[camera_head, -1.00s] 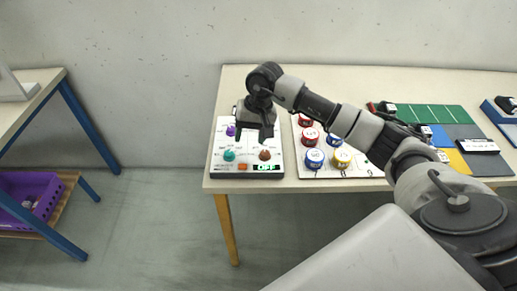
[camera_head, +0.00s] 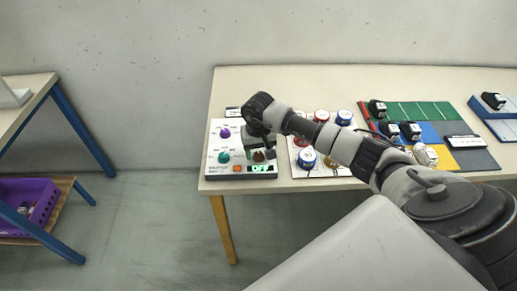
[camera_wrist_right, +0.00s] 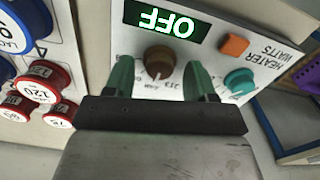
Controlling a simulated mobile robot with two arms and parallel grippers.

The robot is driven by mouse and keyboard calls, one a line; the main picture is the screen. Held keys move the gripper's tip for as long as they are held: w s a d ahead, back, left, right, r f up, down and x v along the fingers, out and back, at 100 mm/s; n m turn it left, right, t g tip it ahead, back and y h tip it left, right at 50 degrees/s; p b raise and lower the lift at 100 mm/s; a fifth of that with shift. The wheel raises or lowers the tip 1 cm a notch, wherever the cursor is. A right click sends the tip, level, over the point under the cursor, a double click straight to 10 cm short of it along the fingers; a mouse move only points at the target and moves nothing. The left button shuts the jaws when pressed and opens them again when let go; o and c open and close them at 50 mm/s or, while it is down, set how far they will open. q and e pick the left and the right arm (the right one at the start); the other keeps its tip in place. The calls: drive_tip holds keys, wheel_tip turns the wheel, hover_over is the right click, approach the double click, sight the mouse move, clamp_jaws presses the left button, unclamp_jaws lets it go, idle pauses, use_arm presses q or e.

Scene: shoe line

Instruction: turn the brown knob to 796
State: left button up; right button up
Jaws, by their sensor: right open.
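The brown knob (camera_head: 259,156) sits at the lower right of a white heater panel (camera_head: 213,163) on the table. In the right wrist view the brown knob (camera_wrist_right: 159,61) lies between the two fingers of my right gripper (camera_wrist_right: 158,75), which are apart on either side of it. My right gripper (camera_head: 258,147) is open over the knob; contact cannot be told. The display (camera_head: 261,168) reads OFF, and it shows upside down in the right wrist view (camera_wrist_right: 160,22). My left gripper is not in view.
The panel also bears a teal knob (camera_head: 223,157), a purple knob (camera_head: 224,132) and an orange button (camera_head: 237,169). Just right stands a white board with several red and blue round pieces (camera_head: 306,157). Farther right lies a coloured mat (camera_head: 430,112) with dark objects.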

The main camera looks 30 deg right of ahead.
drive_tip(key=shift+f, duration=0.15)
drive_tip(key=c, duration=0.9)
drive_tip(key=shift+c, duration=0.2)
